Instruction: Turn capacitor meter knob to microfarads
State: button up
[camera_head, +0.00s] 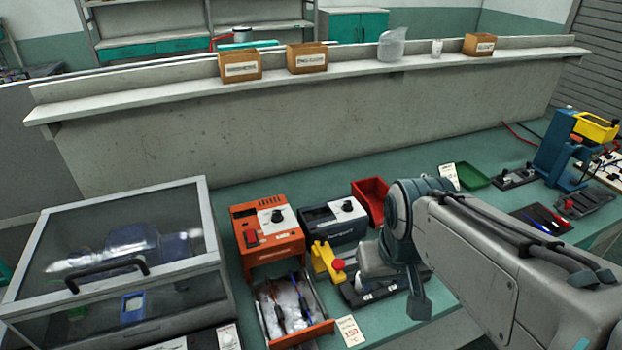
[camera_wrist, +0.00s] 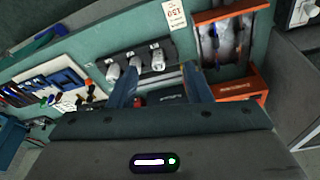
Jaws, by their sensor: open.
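Two boxes with a black knob on a white panel stand side by side on the bench in the head view: an orange box (camera_head: 262,240) and a dark blue-grey box (camera_head: 325,228). I cannot read which is the capacitor meter. The orange box's knob (camera_head: 277,215) and the dark box's knob (camera_head: 347,205) are both visible, but their settings are too small to read. My gripper (camera_wrist: 160,73) is open and empty in the wrist view, above the bench near a black rack (camera_wrist: 152,58) with white cylinders. In the head view my arm hides most of it.
An orange-fronted drawer (camera_head: 302,335) with tools lies before the orange box. A yellow fixture with a red knob (camera_head: 338,264) and a red bin (camera_head: 371,203) flank the dark box. A glass-lidded case (camera_head: 208,225) stands left. A shelf ledge (camera_head: 300,79) runs behind.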

jog(key=w+r+n, duration=0.4)
jog(key=w, duration=0.5)
jog(key=n+g, duration=0.3)
jog(key=n, duration=1.1)
send_over(348, 202)
notch_tip(348, 202, down, 4)
notch_tip(348, 202, down, 13)
jog(key=shift+f+p, duration=0.1)
jog(key=shift+p, duration=0.4)
